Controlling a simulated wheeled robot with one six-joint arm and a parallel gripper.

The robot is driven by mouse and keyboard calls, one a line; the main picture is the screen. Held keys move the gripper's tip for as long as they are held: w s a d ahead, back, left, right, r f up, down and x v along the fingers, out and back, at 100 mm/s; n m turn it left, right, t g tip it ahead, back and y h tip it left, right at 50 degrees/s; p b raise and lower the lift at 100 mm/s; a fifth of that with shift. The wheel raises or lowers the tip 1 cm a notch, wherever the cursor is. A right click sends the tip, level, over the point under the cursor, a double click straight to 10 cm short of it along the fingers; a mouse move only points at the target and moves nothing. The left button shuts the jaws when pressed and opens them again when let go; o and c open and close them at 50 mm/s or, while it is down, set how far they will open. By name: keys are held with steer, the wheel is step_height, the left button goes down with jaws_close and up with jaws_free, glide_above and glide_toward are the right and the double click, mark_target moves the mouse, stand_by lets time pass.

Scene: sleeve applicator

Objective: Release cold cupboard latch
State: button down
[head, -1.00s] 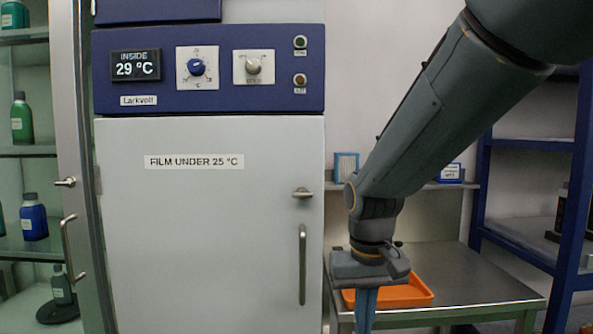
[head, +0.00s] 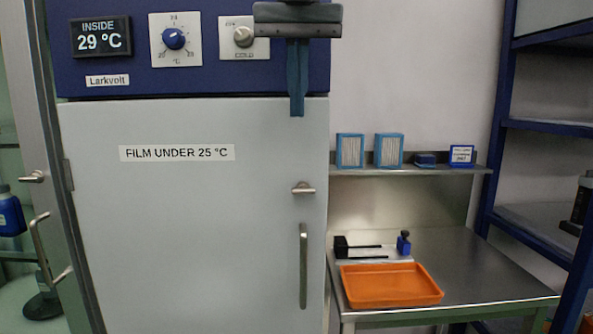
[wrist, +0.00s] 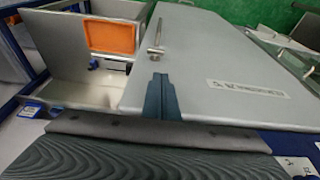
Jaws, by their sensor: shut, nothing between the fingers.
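The cold cupboard (head: 190,240) has a pale grey door labelled FILM UNDER 25 °C, and the door is closed. Its latch (head: 303,188) is a small metal lever, lying roughly level near the door's right edge. A vertical bar handle (head: 303,265) is below it. My gripper (head: 297,112) points down in front of the blue control panel's lower right, above the latch, fingers together and empty. In the wrist view the shut fingers (wrist: 160,78) point toward the latch (wrist: 156,51), with a gap that I cannot measure.
The blue panel reads 29 °C on its display (head: 101,37), beside a blue dial (head: 173,39) and a grey knob (head: 243,37). An orange tray (head: 390,285) sits on the steel table at right. A glass cabinet (head: 40,230) stands at left. Blue shelving is far right.

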mark_target(297, 188)
steer(key=x, duration=0.4)
steer(key=p+x, duration=0.1)
steer(key=x, duration=0.4)
steer(key=s+p+x, duration=0.1)
steer(key=x, duration=0.3)
steer(key=shift+f, duration=0.6)
